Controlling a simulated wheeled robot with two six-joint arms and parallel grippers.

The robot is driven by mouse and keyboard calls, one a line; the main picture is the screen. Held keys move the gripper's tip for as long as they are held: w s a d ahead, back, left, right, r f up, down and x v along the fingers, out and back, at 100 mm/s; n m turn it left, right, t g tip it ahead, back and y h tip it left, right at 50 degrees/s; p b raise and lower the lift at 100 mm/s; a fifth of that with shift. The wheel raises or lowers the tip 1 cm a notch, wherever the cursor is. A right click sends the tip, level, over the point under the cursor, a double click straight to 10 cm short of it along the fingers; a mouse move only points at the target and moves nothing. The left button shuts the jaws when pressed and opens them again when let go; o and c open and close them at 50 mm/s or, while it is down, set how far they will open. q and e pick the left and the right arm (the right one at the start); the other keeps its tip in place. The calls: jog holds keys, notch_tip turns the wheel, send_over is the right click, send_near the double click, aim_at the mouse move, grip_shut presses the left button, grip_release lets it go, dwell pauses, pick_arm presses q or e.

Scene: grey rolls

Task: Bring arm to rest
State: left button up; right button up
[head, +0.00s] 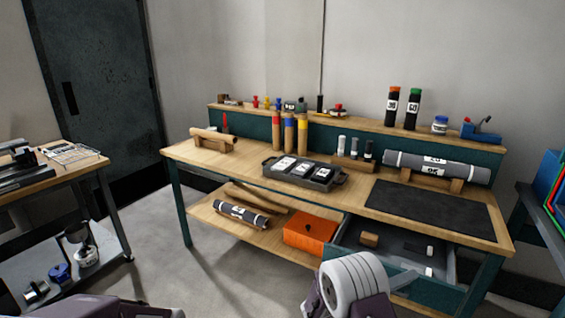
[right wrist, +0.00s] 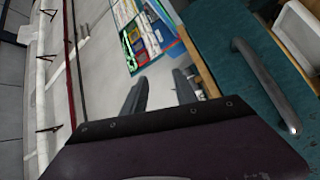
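My right gripper (head: 405,278) is low in front of the open drawer at the bench's right side, partly hidden by my own wrist. In the right wrist view its two fingers (right wrist: 160,92) stand apart with nothing between them. A teal panel with a grey bar handle (right wrist: 268,85) is beside it in that view. Part of my left arm (head: 110,306) shows at the bottom left; its gripper is out of view. A labelled grey roll (head: 436,167) lies on a wooden cradle on the bench top. Another grey roll (head: 241,214) lies on the lower shelf.
The open drawer (head: 352,236) holds small items. An orange box (head: 310,232) stands beside it. A black tray (head: 303,173) and a dark mat (head: 430,206) are on the bench top. A side table (head: 50,178) stands left. Floor between table and bench is clear.

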jog(key=s+d+r+m+g+y, duration=0.25)
jog(key=s+d+g, duration=0.2)
jog(key=s, duration=0.25)
jog(key=s+a+f+m+g+y, duration=0.1)
jog(key=s+f+g+y, duration=0.15)
jog(key=s, duration=0.35)
jog(key=s+a+f+m+g+y, duration=0.1)
jog(key=s+y, duration=0.2)
jog(key=s, duration=0.2)
jog(key=s+a+f+n+t+y, duration=0.1)
jog(key=a+f+y, duration=0.25)
jog(key=a, duration=0.25)
jog(key=a+f+n+t+y, duration=0.1)
jog(key=a+f+n+y, duration=0.1)
jog(key=a+y, duration=0.25)
jog(key=s+a+f+n+t+y, duration=0.1)
jog(key=a+f+y, duration=0.2)
jog(key=a, duration=0.4)
notch_tip(320, 180, up, 20)
jog(key=w+n+t+p, duration=0.1)
jog(key=w+n+p, duration=0.1)
jog(key=p, duration=1.7)
jog(key=shift+f, duration=0.25)
jog(key=shift+w+f, duration=0.1)
